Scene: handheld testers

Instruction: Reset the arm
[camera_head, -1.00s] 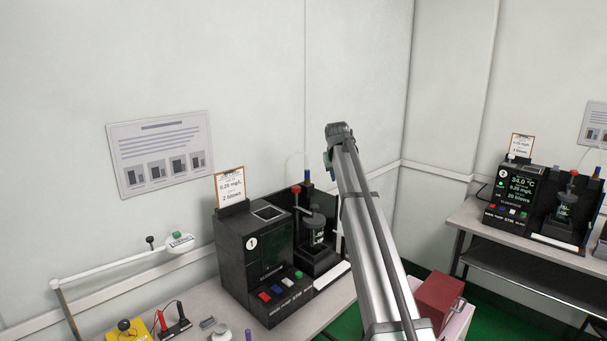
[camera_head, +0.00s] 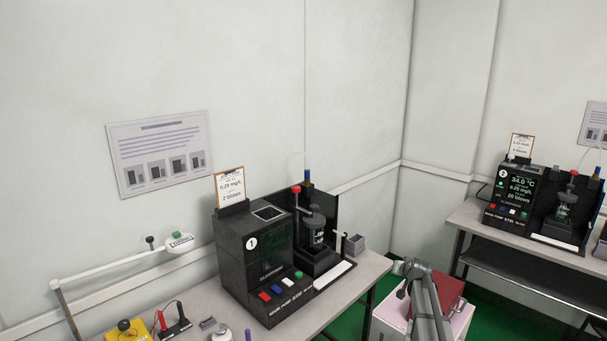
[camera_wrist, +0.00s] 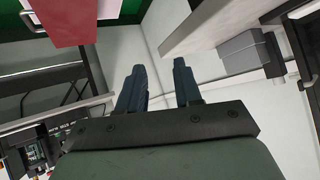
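My arm (camera_head: 425,300) is low at the lower right of the head view, in front of a red box on a white stand. My gripper (camera_wrist: 160,88) shows in the wrist view with two dark fingers standing apart and nothing between them. In the head view its fingers cannot be made out. Tester 1 (camera_head: 246,262), a black unit with coloured buttons and a dark screen, stands on the near bench to the left of my arm.
The red box (camera_head: 452,289) sits close to my arm and also shows in the wrist view (camera_wrist: 72,20). A small grey box (camera_head: 355,244) stands at the bench's (camera_head: 372,268) right end. Tester 2 (camera_head: 515,195) stands on another bench at right. Green floor lies between.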

